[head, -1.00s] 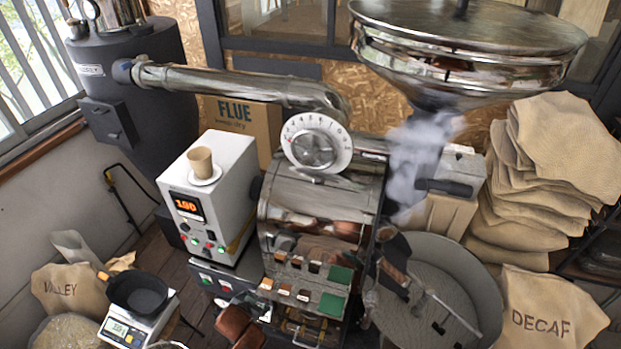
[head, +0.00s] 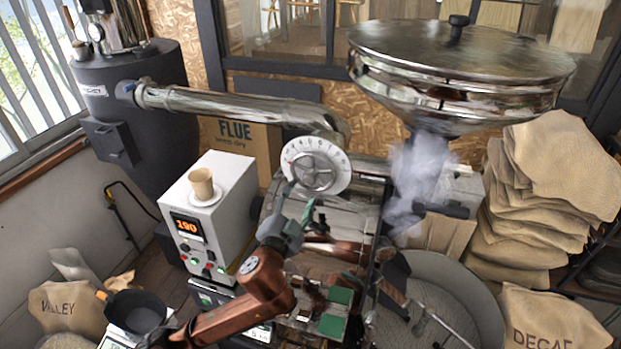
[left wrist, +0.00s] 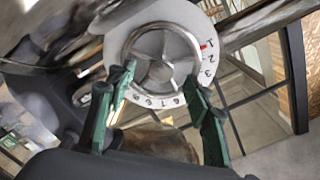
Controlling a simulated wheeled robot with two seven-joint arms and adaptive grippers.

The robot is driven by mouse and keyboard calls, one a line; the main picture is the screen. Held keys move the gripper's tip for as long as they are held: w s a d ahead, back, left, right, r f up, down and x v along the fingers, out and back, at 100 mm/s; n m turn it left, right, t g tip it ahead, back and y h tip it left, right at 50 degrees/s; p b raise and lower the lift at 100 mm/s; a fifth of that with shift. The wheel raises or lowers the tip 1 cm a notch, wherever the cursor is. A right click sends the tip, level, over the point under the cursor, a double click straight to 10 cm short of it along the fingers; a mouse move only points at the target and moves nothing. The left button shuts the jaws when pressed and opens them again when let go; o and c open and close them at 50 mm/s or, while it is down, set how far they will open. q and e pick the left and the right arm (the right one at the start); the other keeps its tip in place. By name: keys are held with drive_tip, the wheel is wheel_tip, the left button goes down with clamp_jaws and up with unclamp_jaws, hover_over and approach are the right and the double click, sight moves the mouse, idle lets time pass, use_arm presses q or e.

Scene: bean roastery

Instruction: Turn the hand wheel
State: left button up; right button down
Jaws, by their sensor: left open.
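The hand wheel (head: 318,168) is a round metal hub with spokes inside a white numbered dial, on the front of the shiny roaster. In the left wrist view the wheel (left wrist: 160,58) is straight ahead, with numbers and a red mark on its dial rim. My left gripper (head: 296,202) is just below the wheel in the head view, pointing up at it. In the left wrist view its green-sided fingers (left wrist: 160,92) are apart, one on each side of the wheel's lower part. I cannot tell whether they touch it.
A white control box (head: 213,215) with a cup (head: 200,184) on it stands left of the roaster. A large steel hopper (head: 455,75) is above right, with pale smoke (head: 415,175) beneath. The cooling tray (head: 470,300) is at lower right. A flue pipe (head: 235,105) runs above.

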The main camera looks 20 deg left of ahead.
sight(308, 181)
use_arm(q)
drive_tip(key=shift+w+d+r, duration=0.15)
drive_tip(key=shift+w+r, duration=0.1)
drive_tip(key=shift+r, duration=0.2)
drive_tip(key=shift+w, duration=0.35)
drive_tip(key=w+p, duration=0.1)
drive_tip(key=w, duration=0.4)
drive_tip(key=shift+w+d, duration=0.1)
drive_tip(key=shift+w, duration=0.75)
drive_tip(key=shift+c, duration=0.4)
drive_tip(key=c, duration=0.6)
drive_tip(key=shift+f, duration=0.1)
clamp_jaws()
